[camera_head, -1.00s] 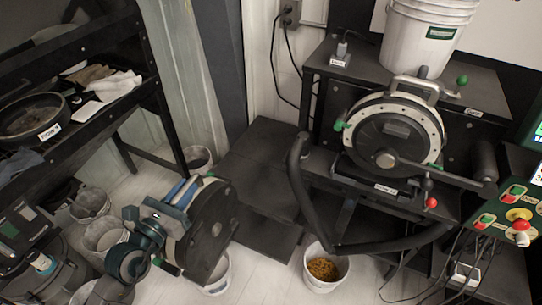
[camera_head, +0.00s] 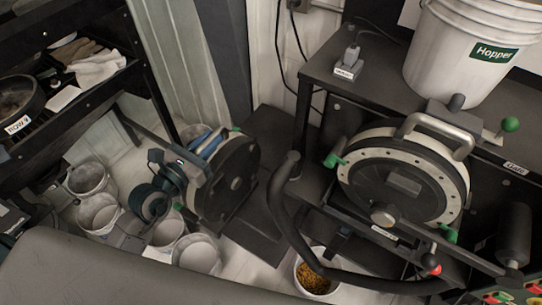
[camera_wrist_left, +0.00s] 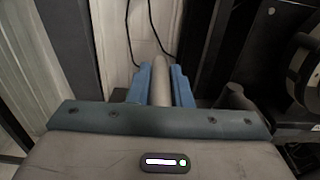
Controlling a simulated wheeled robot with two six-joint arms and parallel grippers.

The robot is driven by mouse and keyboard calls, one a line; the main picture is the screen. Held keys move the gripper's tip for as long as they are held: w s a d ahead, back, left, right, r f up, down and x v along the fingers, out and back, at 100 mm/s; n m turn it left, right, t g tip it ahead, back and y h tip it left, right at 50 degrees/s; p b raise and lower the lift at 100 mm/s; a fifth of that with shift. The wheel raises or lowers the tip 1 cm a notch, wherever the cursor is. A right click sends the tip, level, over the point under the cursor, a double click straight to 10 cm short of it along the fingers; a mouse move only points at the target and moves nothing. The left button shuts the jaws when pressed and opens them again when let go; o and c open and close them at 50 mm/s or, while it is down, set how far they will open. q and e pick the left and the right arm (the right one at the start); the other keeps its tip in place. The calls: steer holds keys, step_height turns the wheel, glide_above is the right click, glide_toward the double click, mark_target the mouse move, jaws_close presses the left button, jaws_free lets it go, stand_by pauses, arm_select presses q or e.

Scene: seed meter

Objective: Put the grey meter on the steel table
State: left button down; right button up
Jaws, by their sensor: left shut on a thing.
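The grey meter (camera_head: 232,182), a dark round disc with green knobs, hangs left of centre in the head view, tilted and clear of the machine. My left gripper (camera_head: 208,146) is shut on its handle. In the left wrist view the blue fingers (camera_wrist_left: 162,88) close on both sides of a pale grey bar (camera_wrist_left: 161,92); the rest of the meter is hidden there. I cannot pick out a steel table. My right gripper is not in view.
Another round meter (camera_head: 403,184) with a pale rim sits on the black stand at right, below a white hopper (camera_head: 461,55). A curved black bar (camera_head: 283,215) stands before it.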

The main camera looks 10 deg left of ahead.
arm_select(q)
steer(key=shift+w+d+f, duration=0.7)
steer(key=shift+w+d, duration=0.1)
steer(key=shift+w, duration=1.85)
steer(key=shift+w+d+f, duration=0.7)
steer(key=shift+w+d, duration=0.15)
steer(key=shift+w, duration=1.85)
steer(key=shift+w+d+f, duration=0.7)
steer(key=shift+w+d, duration=0.1)
steer(key=shift+w, duration=1.85)
steer(key=c, duration=1.5)
jaws_free()
steer(key=shift+s+f, duration=0.1)
steer(key=shift+f, duration=0.2)
steer(key=shift+o, duration=0.9)
steer(key=shift+s+d+r, duration=0.1)
steer(key=shift+s, duration=0.05)
